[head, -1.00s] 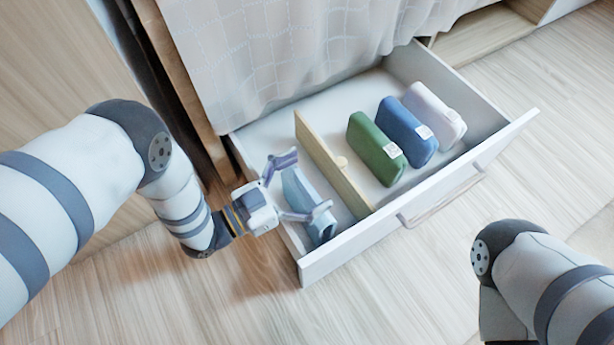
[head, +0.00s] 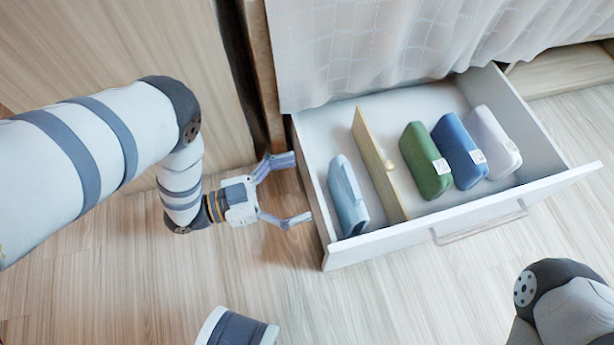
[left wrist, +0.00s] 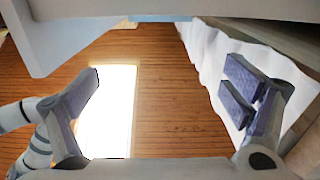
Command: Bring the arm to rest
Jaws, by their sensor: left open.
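My left gripper (head: 284,190) is open and empty, just outside the left side of the open drawer (head: 312,178). In the left wrist view its two fingers (left wrist: 172,95) stand wide apart with nothing between them. A light blue case (head: 347,197) stands in the drawer's left compartment, to the right of the gripper and apart from it. My right arm (head: 565,300) shows at the lower right; its gripper is out of the picture.
A wooden divider (head: 378,165) splits the drawer. Right of it stand a green case (head: 425,160), a blue case (head: 459,150) and a pale case (head: 493,143). A bed cover (head: 400,45) hangs behind. The wooden floor (head: 420,305) in front is clear.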

